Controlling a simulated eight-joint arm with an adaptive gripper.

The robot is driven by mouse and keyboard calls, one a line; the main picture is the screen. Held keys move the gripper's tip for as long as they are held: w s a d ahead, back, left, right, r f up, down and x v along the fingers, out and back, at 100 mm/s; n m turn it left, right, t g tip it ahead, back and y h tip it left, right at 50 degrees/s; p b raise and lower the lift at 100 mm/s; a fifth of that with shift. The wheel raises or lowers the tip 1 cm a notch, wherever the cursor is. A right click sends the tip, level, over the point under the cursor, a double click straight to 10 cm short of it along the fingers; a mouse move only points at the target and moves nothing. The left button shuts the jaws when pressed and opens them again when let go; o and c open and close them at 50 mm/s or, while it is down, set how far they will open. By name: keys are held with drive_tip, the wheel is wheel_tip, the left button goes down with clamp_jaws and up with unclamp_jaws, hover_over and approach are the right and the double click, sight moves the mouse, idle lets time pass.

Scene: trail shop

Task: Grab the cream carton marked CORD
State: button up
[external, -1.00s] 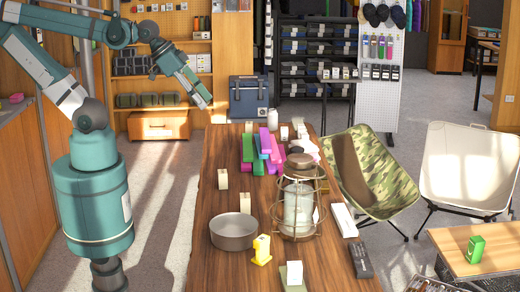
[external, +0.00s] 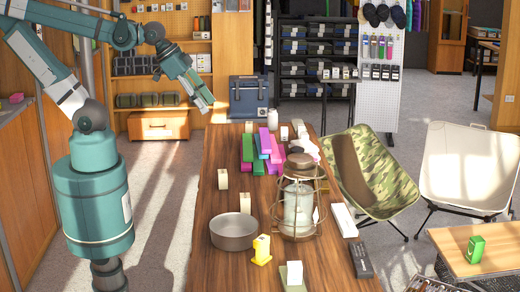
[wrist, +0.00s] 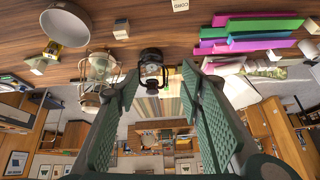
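A small cream carton marked CORD (wrist: 180,5) is cut off by the top edge of the wrist view. It appears to be the cream carton (external: 223,179) standing near the left edge of the wooden table in the external view. A second cream carton (wrist: 121,28) stands between it and the metal pot; its face is not readable to me. It also shows in the external view (external: 245,202). My gripper (external: 207,106) is above and beyond the far left part of the table, well apart from both cartons. In the wrist view its fingers (wrist: 162,72) are spread and empty.
Bare wood (external: 212,205) surrounds the two cream cartons.

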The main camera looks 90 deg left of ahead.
drive_tip(key=w+a+f+m+g+b, duration=0.1)
drive_tip(key=w+a+f+m+g, duration=0.1)
drive_tip(key=f+m, duration=0.3)
drive_tip(key=w+a+f+m+g+b, duration=0.2)
drive_tip(key=w+f+m, duration=0.1)
drive_tip(key=f, duration=0.4)
drive_tip(key=m+g+b, duration=0.2)
drive_tip(key=m, duration=0.5)
hover_over(222, 172)
wheel_tip(222, 172, down, 12)
drive_tip(key=shift+w+r, duration=0.15)
drive_tip(key=shift+r, duration=0.05)
drive_tip(key=shift+a+f+m+g, duration=0.15)
drive_tip(key=shift+f+m+g, duration=0.15)
drive_tip(key=shift+f, duration=0.35)
drive_tip(key=shift+f, duration=0.1)
drive_tip(key=shift+f, duration=1.2)
drive_tip(key=shift+f+b, duration=0.95)
drive_tip(key=shift+f, duration=1.65)
drive_tip(key=c, duration=1)
